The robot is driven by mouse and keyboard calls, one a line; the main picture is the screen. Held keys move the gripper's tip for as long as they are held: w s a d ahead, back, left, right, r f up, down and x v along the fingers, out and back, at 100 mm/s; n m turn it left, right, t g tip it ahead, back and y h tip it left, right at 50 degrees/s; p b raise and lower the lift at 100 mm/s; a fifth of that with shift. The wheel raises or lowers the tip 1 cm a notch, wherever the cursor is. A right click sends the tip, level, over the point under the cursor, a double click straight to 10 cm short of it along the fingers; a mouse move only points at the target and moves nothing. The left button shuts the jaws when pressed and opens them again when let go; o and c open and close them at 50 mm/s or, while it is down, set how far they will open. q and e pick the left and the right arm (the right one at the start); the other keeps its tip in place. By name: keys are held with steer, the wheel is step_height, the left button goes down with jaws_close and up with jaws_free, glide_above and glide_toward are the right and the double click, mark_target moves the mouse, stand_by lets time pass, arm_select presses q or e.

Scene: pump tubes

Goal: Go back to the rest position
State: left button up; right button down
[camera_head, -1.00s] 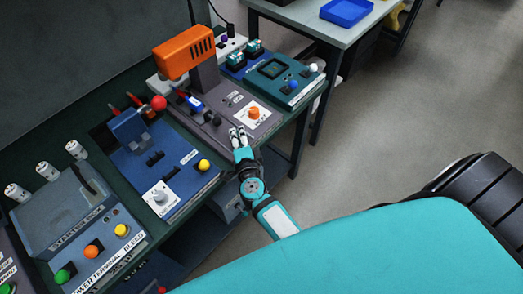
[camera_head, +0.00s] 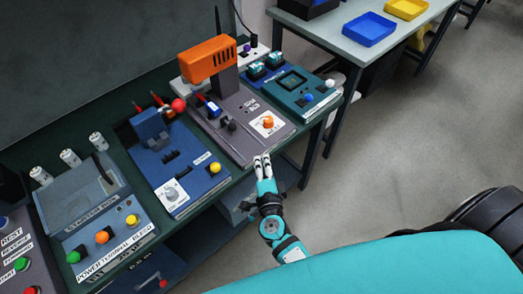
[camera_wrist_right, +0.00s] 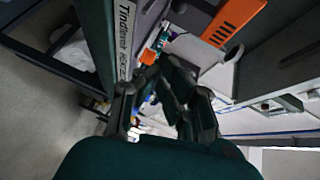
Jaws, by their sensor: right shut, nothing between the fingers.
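My right gripper (camera_head: 262,166) shows in the head view just off the front edge of the workbench, in front of the grey station with the orange-headed device (camera_head: 209,61). Its two pale fingertips are together and nothing is between them. In the right wrist view the dark fingers (camera_wrist_right: 170,95) reach toward the bench, with the orange part (camera_wrist_right: 235,22) beyond them. My left gripper is not in either view.
The bench carries a blue station (camera_head: 182,165) with a yellow button, a grey terminal (camera_head: 95,205), and a teal station (camera_head: 301,92). A second table (camera_head: 345,45) with a blue tray (camera_head: 369,29) and a yellow tray (camera_head: 406,8) stands at the back. The floor (camera_head: 400,150) to the right is clear.

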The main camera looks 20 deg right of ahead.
steer(key=s+a+f+n+g+y, duration=0.1)
steer(key=s+f+n+g+y, duration=0.1)
steer(key=s+f+n, duration=0.55)
steer(key=s+a+f+n+g+y+b, duration=0.1)
steer(key=s+a+f+n+g+y, duration=0.2)
steer(key=f, duration=0.8)
steer(key=s+f+n+g+y, duration=0.1)
steer(key=s+f+n+g, duration=0.15)
steer(key=s+f, duration=0.5)
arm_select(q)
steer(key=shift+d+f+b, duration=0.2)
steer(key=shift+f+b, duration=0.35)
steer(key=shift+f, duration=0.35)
arm_select(e)
steer(key=s+d+f+n+g+h, duration=0.1)
steer(key=s+d+f+n+g, duration=0.2)
steer(key=s+f, duration=0.4)
steer(key=s+d+f+n+g+h, duration=0.1)
steer(key=s+d+f+n+g, duration=0.3)
steer(key=s, duration=1.1)
step_height(320, 180, down, 4)
steer(key=d+n, duration=0.1)
steer(key=d, duration=0.2)
steer(key=shift+s+f+n, duration=0.2)
steer(key=shift+s+n, duration=0.05)
steer(key=shift+n, duration=0.05)
steer(key=shift+a+g, duration=0.1)
steer(key=shift+g, duration=0.15)
steer(key=c, duration=2)
jaws_free()
